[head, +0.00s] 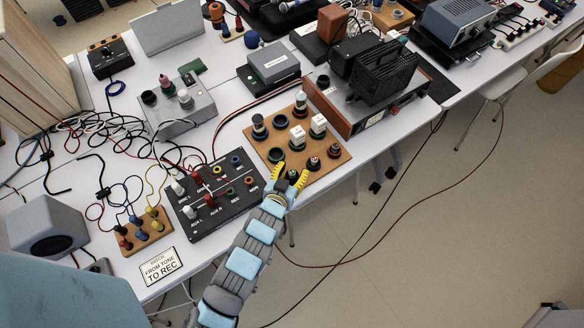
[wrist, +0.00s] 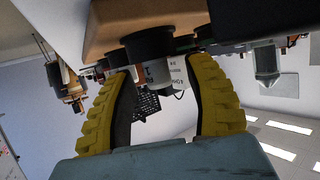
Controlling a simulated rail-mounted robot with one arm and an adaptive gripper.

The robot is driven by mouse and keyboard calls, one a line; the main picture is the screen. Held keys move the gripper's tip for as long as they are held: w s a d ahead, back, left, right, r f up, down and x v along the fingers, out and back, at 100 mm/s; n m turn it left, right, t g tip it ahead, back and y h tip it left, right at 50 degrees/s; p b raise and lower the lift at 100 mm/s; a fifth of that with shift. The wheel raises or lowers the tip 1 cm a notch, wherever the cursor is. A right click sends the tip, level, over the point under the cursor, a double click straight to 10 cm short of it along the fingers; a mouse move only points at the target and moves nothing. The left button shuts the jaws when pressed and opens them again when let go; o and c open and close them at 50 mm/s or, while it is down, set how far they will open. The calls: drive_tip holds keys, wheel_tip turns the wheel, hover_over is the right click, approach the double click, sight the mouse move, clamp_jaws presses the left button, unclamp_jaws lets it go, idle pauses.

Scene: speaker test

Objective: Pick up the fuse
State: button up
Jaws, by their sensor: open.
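A tan wooden board (head: 261,142) on the white table bears several small parts, and which one is the fuse is not clear. Its parts include a dark cylinder with a pale band (head: 259,126), two white blocks, one of them the near white block (head: 297,136), and low dark round pieces. My gripper (head: 290,174) is open at the board's front edge, its yellow fingers on either side of a small dark round piece. The wrist view, which looks upside down, shows a dark round-based part with a pale lettered body (wrist: 154,67) between the open fingers (wrist: 160,72); contact is not clear.
A black panel with knobs (head: 213,197) lies just left of the board. A wood-sided device (head: 335,112) stands close at its back right. Tangled cables (head: 105,140) cover the table's left. Open floor (head: 440,240) lies in front of the table.

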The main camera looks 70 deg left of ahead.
sight(291, 173)
clamp_jaws()
drive_tip(key=shift+s+r, duration=0.1)
drive_tip(key=shift+r, duration=0.5)
wheel_tip(291, 173, up, 3)
drive_tip(key=shift+s+d+f+p, duration=0.1)
drive_tip(key=shift+s+d+p, duration=0.05)
drive_tip(key=shift+p, duration=0.5)
drive_tip(key=a+r+p+v, duration=0.1)
drive_tip(key=p+v, duration=0.4)
drive_tip(key=v, duration=0.3)
drive_tip(key=a+r+p+v, duration=0.1)
drive_tip(key=r+p+v, duration=0.1)
drive_tip(key=p+v, duration=0.4)
drive_tip(key=shift+v, duration=1.05)
